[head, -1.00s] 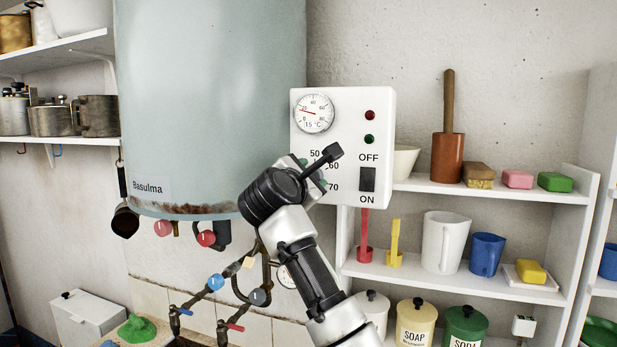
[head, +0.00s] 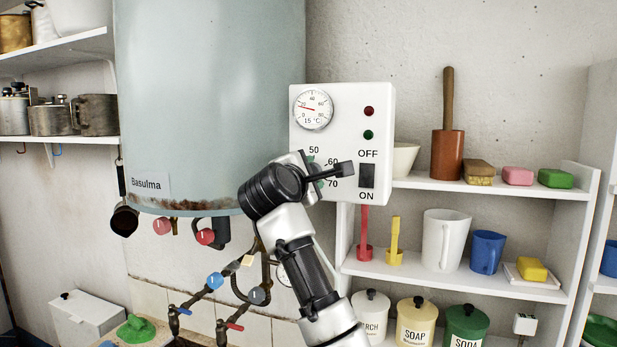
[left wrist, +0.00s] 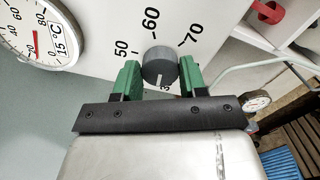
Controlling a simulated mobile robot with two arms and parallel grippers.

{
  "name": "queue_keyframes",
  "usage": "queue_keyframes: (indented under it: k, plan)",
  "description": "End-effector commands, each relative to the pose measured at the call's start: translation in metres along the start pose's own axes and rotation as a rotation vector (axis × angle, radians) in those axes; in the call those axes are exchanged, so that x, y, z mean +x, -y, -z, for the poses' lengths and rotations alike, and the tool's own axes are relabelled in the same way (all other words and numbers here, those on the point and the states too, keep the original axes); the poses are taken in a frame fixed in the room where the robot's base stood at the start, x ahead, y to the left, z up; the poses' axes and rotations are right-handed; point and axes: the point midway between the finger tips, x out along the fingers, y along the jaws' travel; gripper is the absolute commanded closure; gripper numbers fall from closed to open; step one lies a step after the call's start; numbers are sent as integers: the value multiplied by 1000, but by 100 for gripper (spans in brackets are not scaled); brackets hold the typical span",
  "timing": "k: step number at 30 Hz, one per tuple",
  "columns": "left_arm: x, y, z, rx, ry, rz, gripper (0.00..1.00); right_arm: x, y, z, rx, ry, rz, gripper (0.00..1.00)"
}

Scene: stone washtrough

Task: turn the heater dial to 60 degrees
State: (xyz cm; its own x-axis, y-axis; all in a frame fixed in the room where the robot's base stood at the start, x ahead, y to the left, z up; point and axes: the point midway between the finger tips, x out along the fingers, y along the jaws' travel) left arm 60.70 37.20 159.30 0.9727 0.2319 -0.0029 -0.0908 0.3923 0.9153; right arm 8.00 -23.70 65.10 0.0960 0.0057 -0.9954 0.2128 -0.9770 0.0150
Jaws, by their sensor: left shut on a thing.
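The heater dial (left wrist: 160,66) is a dark grey round knob on the white control box (head: 342,105). In the left wrist view it sits between the two green fingers of my left gripper (left wrist: 159,75), which is shut on it. The printed numbers 50, 60 and 70 show beyond the dial, and part of another number shows below it. A small pale mark shows on the dial's near side; I cannot tell which number the dial is set to. In the head view my left gripper (head: 316,168) and wrist hide the dial. My right gripper is not in view.
The box carries a round thermometer (head: 313,109), a red and a green lamp, and a black OFF/ON switch (head: 367,176). The grey-blue boiler (head: 215,90) hangs left of it. Pipes with coloured valves (head: 215,281) lie below. Shelves (head: 500,190) with cups and soaps stand at right.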

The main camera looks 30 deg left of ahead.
Motion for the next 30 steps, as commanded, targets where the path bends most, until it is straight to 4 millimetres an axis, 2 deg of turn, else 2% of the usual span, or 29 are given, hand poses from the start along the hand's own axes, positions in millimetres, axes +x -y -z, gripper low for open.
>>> queue_keyframes:
  k: [4, 30]
  plan:
    - [-1, -5, 0, 142, -1, -19, 82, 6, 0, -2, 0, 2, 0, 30]
    - [-2, -8, -1, 970, -8, -22, 82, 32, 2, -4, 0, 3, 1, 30]
